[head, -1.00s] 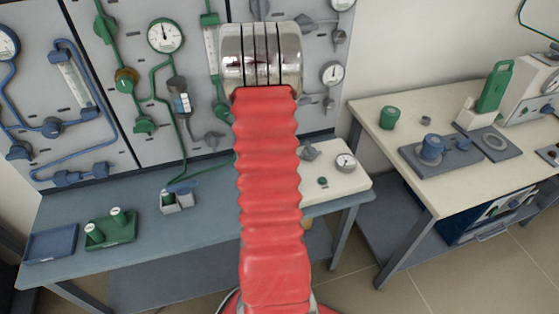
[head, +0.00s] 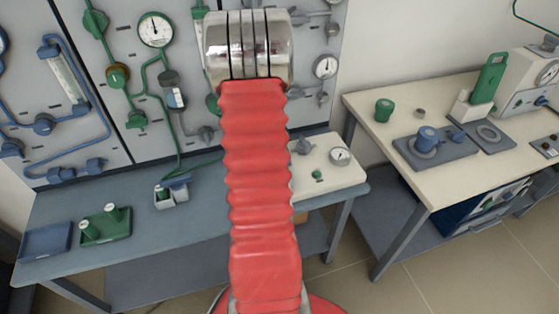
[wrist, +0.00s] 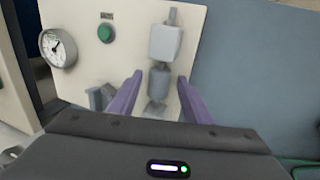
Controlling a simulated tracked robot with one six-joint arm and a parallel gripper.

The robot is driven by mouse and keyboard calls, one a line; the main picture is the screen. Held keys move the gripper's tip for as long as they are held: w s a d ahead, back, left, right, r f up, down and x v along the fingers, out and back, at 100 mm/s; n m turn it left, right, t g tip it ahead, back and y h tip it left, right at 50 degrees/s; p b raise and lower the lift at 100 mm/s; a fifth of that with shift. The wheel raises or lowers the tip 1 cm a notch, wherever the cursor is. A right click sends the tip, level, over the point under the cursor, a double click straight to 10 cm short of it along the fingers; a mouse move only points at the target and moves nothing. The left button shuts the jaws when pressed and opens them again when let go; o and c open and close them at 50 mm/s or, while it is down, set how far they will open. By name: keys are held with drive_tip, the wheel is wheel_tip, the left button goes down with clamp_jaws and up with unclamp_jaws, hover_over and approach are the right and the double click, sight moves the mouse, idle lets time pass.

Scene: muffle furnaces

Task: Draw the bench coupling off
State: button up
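The cream bench unit (wrist: 85,75) fills the middle of the wrist view. On it stands a grey fitting that looks like the bench coupling (wrist: 159,80), with a paler square block (wrist: 165,43) in line beyond it. My gripper (wrist: 160,77) is open, its two purple fingers apart, one to each side of the coupling in the picture. I cannot tell whether they touch it or how far above it they are. In the head view the cream unit (head: 325,168) sits at the bench's right end, partly behind my red arm, which hides my gripper.
The unit carries a dial gauge (wrist: 58,47) and a green button (wrist: 106,34). The blue-grey bench (head: 130,225) holds a blue tray (head: 45,242), a green tray with cylinders (head: 105,226) and a small grey holder (head: 171,195). Piped panels stand behind; a cream table (head: 420,185) stands right.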

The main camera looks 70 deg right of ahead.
drive_tip(key=shift+r, duration=0.1)
drive_tip(key=v, duration=1.3)
drive_tip(key=shift+w+r, duration=0.15)
drive_tip(key=shift+r, duration=0.1)
idle(0.3)
drive_tip(key=w+a+r+n+t, duration=0.1)
drive_tip(key=w+a+r, duration=0.1)
drive_tip(key=a, duration=0.6)
drive_tip(key=w+a+r+n+t, duration=0.1)
drive_tip(key=w+a+r, duration=0.15)
drive_tip(key=a, duration=0.65)
drive_tip(key=w+a+r+n+t, duration=0.1)
drive_tip(key=w+a+r+n, duration=0.15)
drive_tip(key=a, duration=0.55)
drive_tip(key=a+r+n+t+y, duration=0.1)
drive_tip(key=a+r+n+t, duration=0.1)
drive_tip(key=a, duration=0.9)
drive_tip(key=s+a+r+n+t+y, duration=0.1)
drive_tip(key=a+r, duration=0.4)
drive_tip(key=a, duration=0.6)
drive_tip(key=shift+n+t, duration=0.9)
drive_tip(key=shift+n, duration=0.35)
drive_tip(key=shift+c, duration=0.4)
